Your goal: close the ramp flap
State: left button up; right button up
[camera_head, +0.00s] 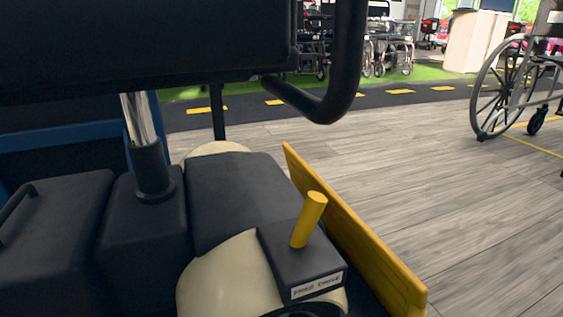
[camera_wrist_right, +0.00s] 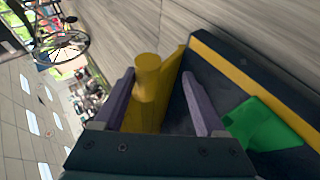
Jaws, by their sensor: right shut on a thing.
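In the head view a long yellow panel (camera_head: 355,235), which looks like the ramp flap, stands on edge along the right side of the scooter. A yellow lever (camera_head: 309,218) rises from a black labelled box beside it, with no gripper on it. In the right wrist view my right gripper (camera_wrist_right: 158,85) is shut on a yellow post (camera_wrist_right: 149,75). A yellow surface (camera_wrist_right: 171,90) lies right behind the post; I cannot tell if it is the same panel. My left gripper is in neither view.
The scooter's black seat (camera_head: 140,45) and armrest (camera_head: 345,60) fill the upper left of the head view. A wheelchair (camera_head: 510,85) stands at the right. The wood floor (camera_head: 450,190) between is clear. The wrist view shows a dark yellow-striped panel (camera_wrist_right: 225,80) with a green patch (camera_wrist_right: 258,124).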

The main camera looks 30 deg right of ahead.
jog(key=shift+a+r, duration=0.1)
jog(key=p+v, duration=0.5)
jog(key=v, duration=0.4)
jog(key=shift+a+r+p, duration=0.2)
jog(key=shift+a+p, duration=0.1)
jog(key=shift+s, duration=0.1)
